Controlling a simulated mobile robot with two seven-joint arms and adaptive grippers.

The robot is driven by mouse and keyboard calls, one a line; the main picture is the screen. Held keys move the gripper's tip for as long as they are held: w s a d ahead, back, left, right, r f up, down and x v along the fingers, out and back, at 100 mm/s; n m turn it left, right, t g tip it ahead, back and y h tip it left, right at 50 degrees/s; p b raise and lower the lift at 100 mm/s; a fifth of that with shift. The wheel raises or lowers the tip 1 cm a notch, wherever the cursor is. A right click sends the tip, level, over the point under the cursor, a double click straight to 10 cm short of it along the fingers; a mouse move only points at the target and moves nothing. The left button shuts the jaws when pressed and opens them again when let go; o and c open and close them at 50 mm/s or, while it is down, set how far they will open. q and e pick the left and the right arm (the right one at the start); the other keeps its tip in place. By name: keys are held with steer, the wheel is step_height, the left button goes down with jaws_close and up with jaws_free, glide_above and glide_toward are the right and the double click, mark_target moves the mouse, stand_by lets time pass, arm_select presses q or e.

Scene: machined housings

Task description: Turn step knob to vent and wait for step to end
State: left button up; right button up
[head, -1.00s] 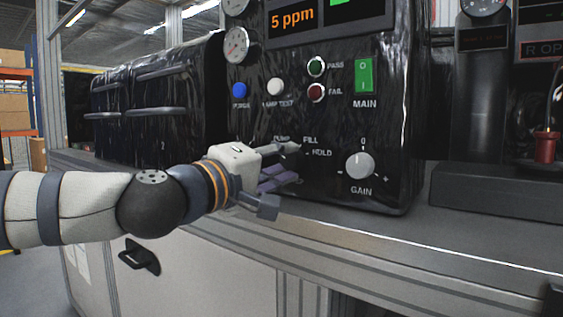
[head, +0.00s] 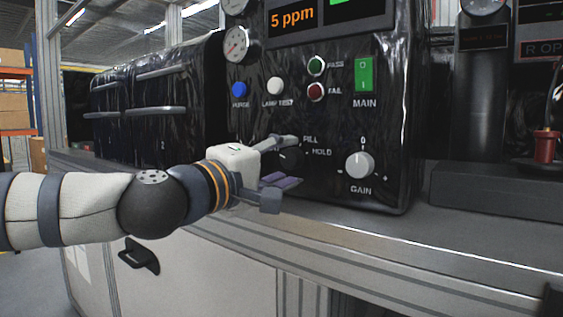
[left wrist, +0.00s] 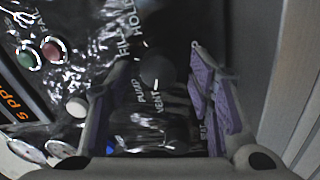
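The step knob (head: 291,157) is a dark round knob low on the black panel, hard to tell from the panel. In the left wrist view the knob (left wrist: 157,70) shows dimly between the fingers, near the labels PUMP, VENT, FILL and HOLD. My left gripper (head: 285,161) is open at the panel, one finger above the knob and the purple-padded finger below. In the left wrist view my left gripper (left wrist: 162,75) has a finger on each side of the knob; contact is not clear. My right gripper is not in view.
The GAIN knob (head: 359,165) sits right of the step knob. Above are the blue PURGE button (head: 239,89), white LAMP TEST button (head: 275,86), green PASS lamp (head: 316,65), red FAIL lamp (head: 316,91) and green MAIN switch (head: 364,74). The display (head: 294,17) reads 5 ppm.

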arm_select(q)
steer(key=shift+s, duration=0.1)
steer(key=v, duration=1.2)
